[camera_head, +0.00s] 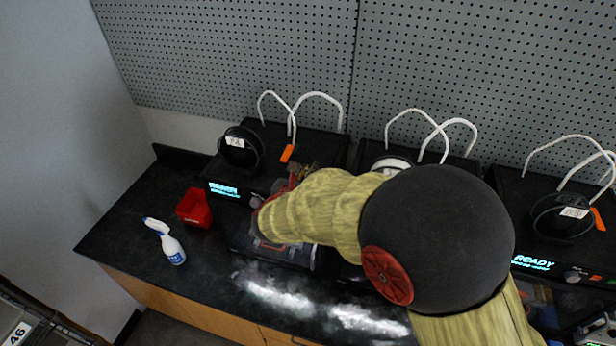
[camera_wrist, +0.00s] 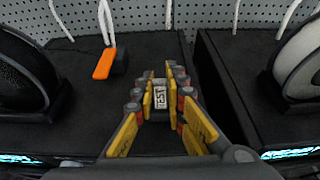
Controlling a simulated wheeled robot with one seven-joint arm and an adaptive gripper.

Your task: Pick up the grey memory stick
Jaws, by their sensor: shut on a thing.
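In the wrist view, the grey memory stick (camera_wrist: 159,92), with a pale label that seems to read "TEST", sits between the fingertips of my gripper (camera_wrist: 160,88). The yellow-padded fingers are shut on it from both sides. The stick appears held over the dark top of a printer. In the head view, my gripper (camera_head: 300,174) is partly hidden behind my arm, above the left printer (camera_head: 322,146). The stick cannot be made out there.
A red bin (camera_head: 194,208) and a white-blue spray bottle (camera_head: 166,242) stand on the black bench (camera_head: 125,225) at left. Black spools (camera_head: 240,148) and white tubes rise from the printers. An orange tag (camera_wrist: 105,64) lies left of my gripper. A grey pegboard (camera_head: 230,60) stands behind.

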